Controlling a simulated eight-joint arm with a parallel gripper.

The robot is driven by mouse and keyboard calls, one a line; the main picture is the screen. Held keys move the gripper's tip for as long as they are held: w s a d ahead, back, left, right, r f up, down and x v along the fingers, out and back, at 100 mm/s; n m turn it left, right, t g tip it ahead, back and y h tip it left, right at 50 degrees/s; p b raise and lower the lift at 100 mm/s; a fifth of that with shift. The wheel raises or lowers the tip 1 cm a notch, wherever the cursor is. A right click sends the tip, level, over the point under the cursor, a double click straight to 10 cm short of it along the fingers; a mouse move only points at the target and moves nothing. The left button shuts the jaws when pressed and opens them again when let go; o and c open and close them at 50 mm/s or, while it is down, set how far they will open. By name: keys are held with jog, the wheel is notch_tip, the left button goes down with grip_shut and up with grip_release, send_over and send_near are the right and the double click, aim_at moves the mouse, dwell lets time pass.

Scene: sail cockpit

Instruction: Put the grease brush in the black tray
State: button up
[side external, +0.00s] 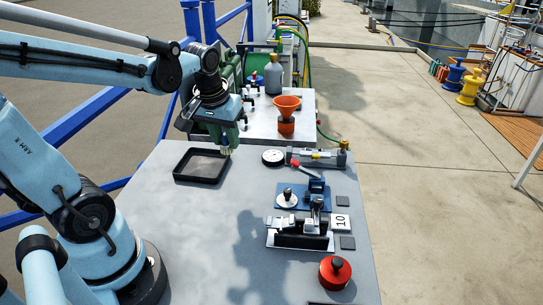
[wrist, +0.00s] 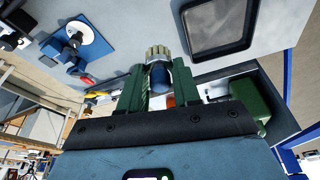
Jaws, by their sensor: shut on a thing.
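The grease brush (wrist: 157,53) has a pale bristle head and a blue part behind it. My gripper (wrist: 158,82) is shut on it, with one green finger on each side. In the side view my gripper (side external: 227,143) points down, and the pale brush end (side external: 226,152) shows under the fingers. The black tray (side external: 201,166) lies flat and empty on the grey table. The brush is just right of the tray's right rim in that view, seemingly above the table. In the wrist view the tray (wrist: 215,25) is at the upper right, apart from the brush.
Right of the brush are a white dial (side external: 273,157) and a pump with a red-tipped lever (side external: 322,157). A blue fixture (side external: 305,197), a clamp (side external: 301,232) and a red pot (side external: 334,272) line the right side. An orange funnel (side external: 287,103) stands behind.

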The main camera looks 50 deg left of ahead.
jog(key=shift+a+f, duration=0.1)
jog(key=shift+a, duration=0.4)
jog(key=a+f, duration=0.2)
jog(key=a, duration=0.1)
jog(key=s+a+f, duration=0.1)
jog(key=a+f, duration=0.1)
jog(key=a, duration=0.2)
jog(key=a+f, duration=0.2)
jog(key=a, duration=0.2)
jog(key=shift+s+a+f, duration=0.1)
jog(key=shift+s+f, duration=0.25)
jog(key=shift+f, duration=2.05)
jog(key=o, duration=1)
jog(key=shift+f, duration=0.15)
jog(key=shift+o, duration=0.2)
